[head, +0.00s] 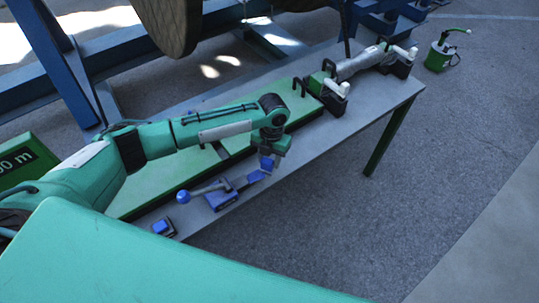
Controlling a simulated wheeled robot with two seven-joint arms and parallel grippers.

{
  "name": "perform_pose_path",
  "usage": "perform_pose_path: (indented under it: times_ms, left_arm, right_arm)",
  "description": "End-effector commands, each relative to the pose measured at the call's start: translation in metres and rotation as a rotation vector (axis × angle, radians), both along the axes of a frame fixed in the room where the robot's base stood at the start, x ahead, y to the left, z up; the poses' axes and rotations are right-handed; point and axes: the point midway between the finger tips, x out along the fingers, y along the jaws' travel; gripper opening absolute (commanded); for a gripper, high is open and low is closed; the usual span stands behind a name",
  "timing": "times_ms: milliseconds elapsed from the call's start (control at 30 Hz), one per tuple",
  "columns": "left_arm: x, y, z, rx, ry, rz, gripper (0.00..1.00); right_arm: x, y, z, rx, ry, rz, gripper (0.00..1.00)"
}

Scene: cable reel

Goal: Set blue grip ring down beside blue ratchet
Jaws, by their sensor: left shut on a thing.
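My left arm reaches in from the left, and its gripper (268,158) points down over the bench. It is shut on a small blue piece (266,163), which looks like the blue grip ring; the fingers hide part of it. The blue ratchet (221,198) sits on the bench just left of and below the gripper, with a grey lever ending in a blue ball (183,197). A flat blue part (257,177) lies between the ratchet and the held piece. I cannot tell whether the held piece touches anything. My right gripper is not in view.
The grey bench (345,143) carries a long green bed (165,182) and a clamp-like device (358,63) at its far end. A small blue block (163,227) lies at the near end. A wooden reel (168,22) stands behind. Bare bench lies right of the ratchet.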

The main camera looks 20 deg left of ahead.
Motion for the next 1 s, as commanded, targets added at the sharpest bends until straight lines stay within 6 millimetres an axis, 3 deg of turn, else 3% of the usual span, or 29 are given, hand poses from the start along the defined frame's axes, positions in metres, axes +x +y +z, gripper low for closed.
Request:
perform_pose_path:
  times_ms: [400,967,1000]
  left_arm:
    - [0.000,0.000,-0.042,-0.001,0.001,0.001,0.11]
    - [0.000,0.000,-0.051,0.000,0.000,0.000,0.11]
    - [0.000,0.000,-0.051,0.000,0.000,0.000,0.47]
  right_arm:
    - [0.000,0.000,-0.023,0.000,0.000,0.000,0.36]
    - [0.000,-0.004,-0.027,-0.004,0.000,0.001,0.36]
    - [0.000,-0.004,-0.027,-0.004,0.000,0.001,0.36]
